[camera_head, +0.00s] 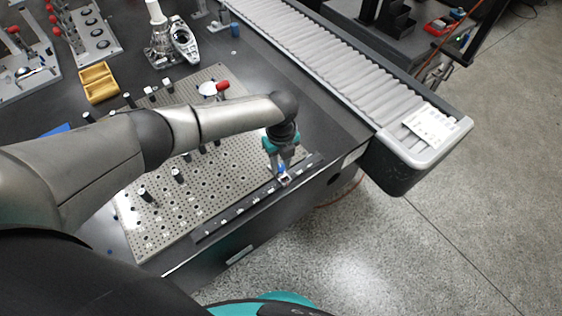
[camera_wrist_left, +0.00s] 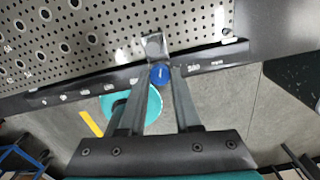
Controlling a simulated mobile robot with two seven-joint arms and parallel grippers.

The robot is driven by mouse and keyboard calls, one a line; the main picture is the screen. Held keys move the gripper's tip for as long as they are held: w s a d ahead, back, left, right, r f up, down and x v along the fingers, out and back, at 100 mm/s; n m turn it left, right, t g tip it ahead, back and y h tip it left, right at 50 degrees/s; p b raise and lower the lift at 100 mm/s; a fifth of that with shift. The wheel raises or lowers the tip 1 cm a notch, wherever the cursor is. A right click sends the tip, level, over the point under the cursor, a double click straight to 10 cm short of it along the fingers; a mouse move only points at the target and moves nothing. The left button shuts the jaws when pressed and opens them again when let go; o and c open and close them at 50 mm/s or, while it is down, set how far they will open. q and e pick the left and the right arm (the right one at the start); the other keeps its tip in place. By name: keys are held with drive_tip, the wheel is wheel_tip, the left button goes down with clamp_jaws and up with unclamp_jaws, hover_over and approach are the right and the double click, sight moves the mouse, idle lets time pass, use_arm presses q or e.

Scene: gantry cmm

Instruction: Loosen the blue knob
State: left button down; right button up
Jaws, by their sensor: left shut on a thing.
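The blue knob (camera_wrist_left: 159,76) shows in the left wrist view at the front edge of the perforated plate, beside a small silver block (camera_wrist_left: 153,45). My left gripper (camera_wrist_left: 161,82) points at it and is shut on it, one finger on each side. In the head view my left gripper (camera_head: 283,174) reaches down to the dark ruled bar (camera_head: 235,208) along the plate's near edge. Only a small blue patch of the knob (camera_head: 281,168) shows there between the fingers. My right gripper is in neither view.
The perforated plate (camera_head: 165,225) carries several dark posts and a red-tipped part (camera_head: 222,86). A roller conveyor (camera_head: 320,50) runs along the right. Yellow trays (camera_head: 98,83) and a silver-white instrument (camera_head: 185,42) stand farther back. Open floor (camera_head: 450,240) lies beyond the near edge.

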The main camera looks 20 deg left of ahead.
sight(281, 167)
use_arm(q)
drive_tip(key=shift+n+p, duration=0.3)
drive_tip(key=shift+n, duration=0.5)
drive_tip(key=c, duration=0.6)
unclamp_jaws()
drive_tip(key=shift+r, duration=0.1)
wheel_tip(281, 167, up, 15)
drive_tip(key=p, duration=0.3)
